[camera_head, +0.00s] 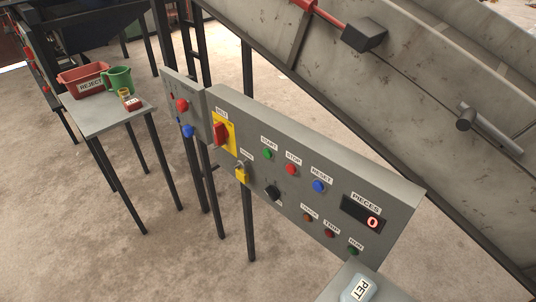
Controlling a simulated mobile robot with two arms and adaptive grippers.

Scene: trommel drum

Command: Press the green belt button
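The grey control panel (315,205) stands on dark legs in the middle of the view, tilted in the picture. A small green button (267,154) sits on it below a label that appears to read START, left of a red button (291,169) and a blue button (318,186). A second green round part (354,250) is at the lower right of the panel, under a small label. Neither of my grippers shows in this view. Nothing covers the green button.
A red switch (221,132) on a yellow plate and a PIECES display (363,214) are on the panel. A large conveyor frame (400,95) rises behind. Floor at lower left is clear.

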